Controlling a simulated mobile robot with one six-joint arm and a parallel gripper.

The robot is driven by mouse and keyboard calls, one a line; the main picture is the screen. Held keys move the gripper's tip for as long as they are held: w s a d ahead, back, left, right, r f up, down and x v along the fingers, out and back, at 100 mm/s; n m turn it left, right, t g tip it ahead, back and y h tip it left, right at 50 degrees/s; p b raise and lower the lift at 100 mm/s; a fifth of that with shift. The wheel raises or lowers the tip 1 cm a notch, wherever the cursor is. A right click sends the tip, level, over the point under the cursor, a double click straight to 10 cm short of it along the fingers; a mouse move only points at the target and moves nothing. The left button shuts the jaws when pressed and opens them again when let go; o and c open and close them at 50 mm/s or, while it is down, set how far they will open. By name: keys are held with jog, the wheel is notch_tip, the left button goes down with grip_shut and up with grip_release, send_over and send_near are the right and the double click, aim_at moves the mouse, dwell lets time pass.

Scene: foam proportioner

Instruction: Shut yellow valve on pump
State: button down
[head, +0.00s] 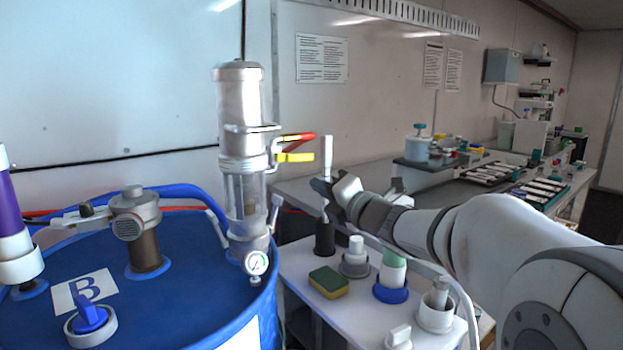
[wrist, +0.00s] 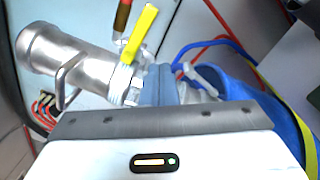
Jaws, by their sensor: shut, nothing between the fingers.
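The pump (head: 240,105) is an upright metal cylinder on the blue drum. Its yellow valve handle (head: 296,157) sticks out to the right, just below a red valve handle (head: 298,137). In the wrist view the yellow handle (wrist: 140,35) slants up and right from a metal fitting on the pump (wrist: 60,52). My gripper (head: 322,187) is right of and a little below the yellow handle, shut and empty. In the wrist view its fingers (wrist: 158,86) are close beside the base of the yellow handle. I cannot tell whether they touch the fitting.
Below my gripper, a white bench (head: 320,310) holds a sponge (head: 329,282) and several capped holders. A blue hose (wrist: 225,50) and red lines lie behind the fingers.

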aim_at(295, 158)
notch_tip(295, 158, down, 5)
jog(key=s+d+n+t+b, duration=0.2)
jog(key=d+n, duration=0.1)
jog(key=n, duration=0.7)
jog(key=w+a+r+p, duration=0.2)
jog(key=w+a+r, duration=0.2)
jog(key=w+r, duration=0.2)
jog(key=shift+w+a, duration=0.35)
jog(key=shift+w, duration=1)
jog(key=shift+a, duration=0.1)
